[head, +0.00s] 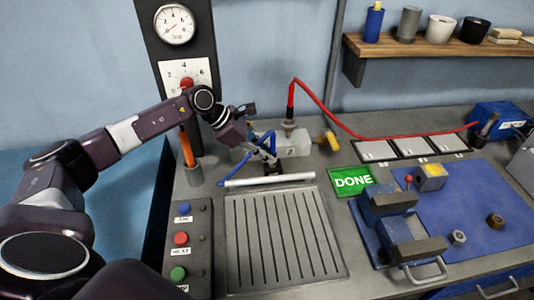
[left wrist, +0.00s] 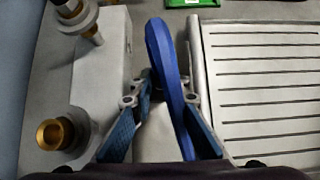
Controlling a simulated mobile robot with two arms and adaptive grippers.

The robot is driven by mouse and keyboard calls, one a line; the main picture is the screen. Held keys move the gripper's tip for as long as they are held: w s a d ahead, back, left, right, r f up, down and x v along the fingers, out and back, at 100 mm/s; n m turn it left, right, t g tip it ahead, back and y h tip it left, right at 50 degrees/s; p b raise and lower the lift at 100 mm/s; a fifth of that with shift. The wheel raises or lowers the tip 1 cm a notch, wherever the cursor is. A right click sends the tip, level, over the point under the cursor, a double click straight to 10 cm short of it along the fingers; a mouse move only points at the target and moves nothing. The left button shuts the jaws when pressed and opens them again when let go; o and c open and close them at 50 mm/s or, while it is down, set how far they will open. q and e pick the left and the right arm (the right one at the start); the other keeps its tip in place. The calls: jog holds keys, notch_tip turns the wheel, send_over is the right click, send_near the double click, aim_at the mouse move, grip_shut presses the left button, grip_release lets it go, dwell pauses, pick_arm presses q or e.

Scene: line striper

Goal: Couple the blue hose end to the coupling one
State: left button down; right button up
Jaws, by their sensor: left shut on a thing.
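The blue hose (head: 234,170) curves up from the bench into my left gripper (head: 268,158), which is shut on it. In the left wrist view the blue hose (left wrist: 166,62) runs between the fingers of my left gripper (left wrist: 160,103); its tip cannot be made out. The grey coupling block (head: 293,142) is just behind the gripper. An open brass coupling (left wrist: 55,133) stands on this block in the left wrist view, left of the gripper and apart from the hose. Its number is not visible; in the head view the arm and gripper cover that end. My right gripper is out of view.
A red hose (head: 330,112) rises from the block's right coupling, beside a yellow handle (head: 332,140). A slotted grey plate (head: 285,240) lies in front. A button panel (head: 190,245) is at left, a blue vise (head: 390,225) and green DONE sign (head: 351,181) at right.

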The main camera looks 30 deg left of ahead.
pick_arm(q)
jog(key=shift+r, duration=0.6)
jog(key=shift+r+p, duration=0.2)
jog(key=shift+p, duration=0.1)
jog(key=shift+r+p, duration=0.9)
jog(key=shift+r, duration=0.9)
